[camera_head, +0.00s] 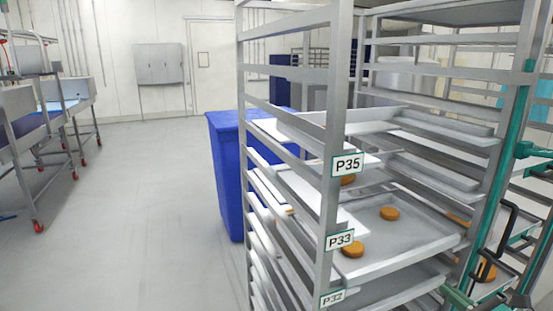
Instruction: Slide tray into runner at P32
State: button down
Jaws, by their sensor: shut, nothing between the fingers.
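A metal rack (342,110) stands at the right with its runners stacked one above another. The label P32 (332,298) is low on its front post, at the bottom edge of the picture. Just above it, by the label P33 (340,239), a grey tray (415,243) lies in the rack with orange-brown rounds (389,214) on it. Another tray surface (395,289) shows below that one, near the P32 label; its front is cut off by the picture edge. I cannot tell which runner it rests on. My gripper is not in view.
The label P35 (347,165) and more trays (445,130) are higher in the rack. A teal frame (503,165) with black handles (508,225) stands close at the right. A blue bin (226,140) is behind the rack. The floor (130,220) at the left is clear, with wheeled tables (20,115) beyond.

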jog(key=v, duration=0.6)
jog(key=shift+s, duration=0.25)
jog(key=s+a+n+g+y, duration=0.3)
jog(key=a+n+g, duration=1.1)
jog(key=a, duration=0.9)
jog(key=s+a+r+n+t+h, duration=0.2)
jog(key=n+h, duration=0.7)
jog(key=n, duration=0.9)
jog(key=s+a+r, duration=0.2)
jog(key=s+r, duration=0.1)
jog(key=s, duration=0.1)
jog(key=shift+t, duration=0.3)
